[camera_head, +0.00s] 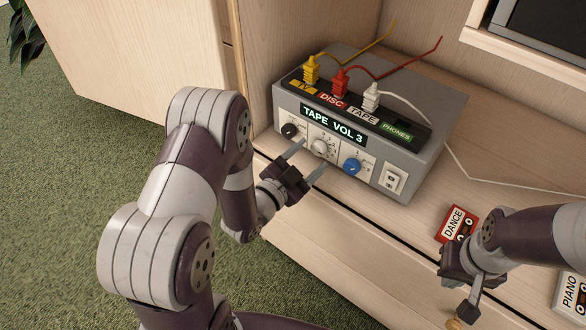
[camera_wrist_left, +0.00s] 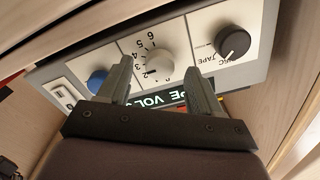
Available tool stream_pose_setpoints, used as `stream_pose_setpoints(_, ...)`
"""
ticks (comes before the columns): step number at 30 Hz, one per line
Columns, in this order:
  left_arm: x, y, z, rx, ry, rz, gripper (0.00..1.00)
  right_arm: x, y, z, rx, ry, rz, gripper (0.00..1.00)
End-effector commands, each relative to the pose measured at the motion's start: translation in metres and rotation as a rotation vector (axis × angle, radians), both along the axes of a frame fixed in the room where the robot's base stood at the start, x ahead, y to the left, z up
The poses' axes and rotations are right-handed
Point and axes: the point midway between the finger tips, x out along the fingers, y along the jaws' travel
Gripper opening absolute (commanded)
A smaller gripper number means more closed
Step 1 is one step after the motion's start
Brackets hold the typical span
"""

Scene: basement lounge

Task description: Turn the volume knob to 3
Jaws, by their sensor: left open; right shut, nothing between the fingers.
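The amplifier (camera_head: 413,160) is a grey box in the cabinet, and its display (camera_head: 333,124) reads "TAPE VOL 3". The volume knob (camera_head: 320,147) is a light grey dial in the middle of the front panel. In the left wrist view the knob (camera_wrist_left: 157,66) has numbers around it; its exact pointer setting is hard to read. My left gripper (camera_head: 310,156) is open in front of the panel, with its fingers on either side of the knob; no clear contact shows. My right gripper (camera_head: 465,315) is shut and empty at the lower right, away from the amplifier.
A black selector knob (camera_head: 290,130) and a blue knob (camera_head: 352,166) flank the volume knob closely. A switch (camera_head: 393,181) is at the panel's right. Yellow, red and white plugs stand on top. A red DANCE cassette (camera_head: 456,224) and a PIANO cassette (camera_head: 571,293) lie to the right.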

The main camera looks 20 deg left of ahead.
Motion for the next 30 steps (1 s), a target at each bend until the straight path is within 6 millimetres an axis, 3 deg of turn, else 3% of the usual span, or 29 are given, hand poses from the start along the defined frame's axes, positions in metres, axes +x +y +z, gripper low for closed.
stream_pose_setpoints(7,-0.062,0.024,0.003,-0.004,0.007,0.01,0.65,0.0,0.0,0.019,0.0,0.0,0.0,0.0)
stream_pose_setpoints(12,-0.093,0.036,0.001,-0.003,0.005,0.008,0.65,0.0,0.0,0.022,0.0,0.0,0.0,0.0)
stream_pose_setpoints(17,-0.103,0.038,0.001,-0.002,0.002,0.004,0.65,0.0,0.0,0.023,0.0,0.0,0.0,0.0)
stream_pose_setpoints(30,-0.104,0.038,0.0,-0.002,0.001,0.001,0.65,0.0,0.0,0.023,0.0,0.0,0.0,0.0)
